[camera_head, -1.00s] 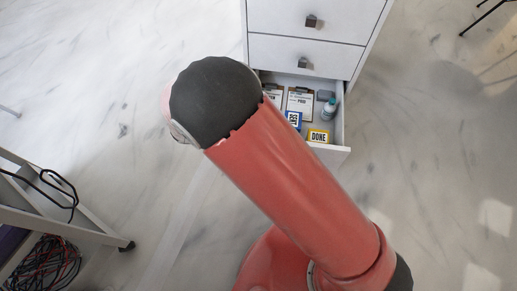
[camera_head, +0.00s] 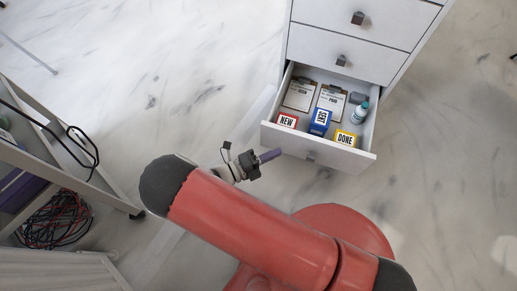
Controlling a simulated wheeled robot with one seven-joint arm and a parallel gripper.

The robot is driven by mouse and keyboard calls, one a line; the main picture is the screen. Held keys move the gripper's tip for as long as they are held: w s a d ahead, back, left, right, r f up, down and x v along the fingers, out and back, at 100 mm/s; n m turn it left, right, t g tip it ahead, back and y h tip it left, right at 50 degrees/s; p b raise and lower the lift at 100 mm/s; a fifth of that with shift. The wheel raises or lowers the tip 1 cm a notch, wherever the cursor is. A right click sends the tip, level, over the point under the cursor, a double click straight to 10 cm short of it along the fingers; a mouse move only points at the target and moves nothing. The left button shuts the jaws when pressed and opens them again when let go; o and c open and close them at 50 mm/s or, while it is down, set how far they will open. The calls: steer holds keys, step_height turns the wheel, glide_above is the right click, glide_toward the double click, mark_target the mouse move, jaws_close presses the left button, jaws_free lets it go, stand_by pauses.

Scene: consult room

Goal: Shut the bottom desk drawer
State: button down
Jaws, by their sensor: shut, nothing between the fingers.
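The bottom desk drawer (camera_head: 318,148) is pulled out of the white desk pedestal (camera_head: 352,50). It holds a red NEW box (camera_head: 287,121), a blue box (camera_head: 320,122), a yellow DONE box (camera_head: 345,138), two clipboards (camera_head: 299,94) and a small bottle (camera_head: 361,112). Its front carries a small handle (camera_head: 311,156). My gripper (camera_head: 268,156) is shut and empty. In the picture it lies just left of the handle, near the lower left of the drawer front. I cannot tell whether it touches the front. The two drawers above are shut.
A grey cart (camera_head: 62,150) with a purple item and a bundle of red and black cables (camera_head: 55,220) stands at the left. A pale cabinet top (camera_head: 65,270) is at the lower left. The marble floor (camera_head: 450,180) right of the pedestal is clear.

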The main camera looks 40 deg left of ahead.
mark_target(294, 135)
steer(key=shift+w+a, duration=0.15)
steer(key=shift+w, duration=2.7)
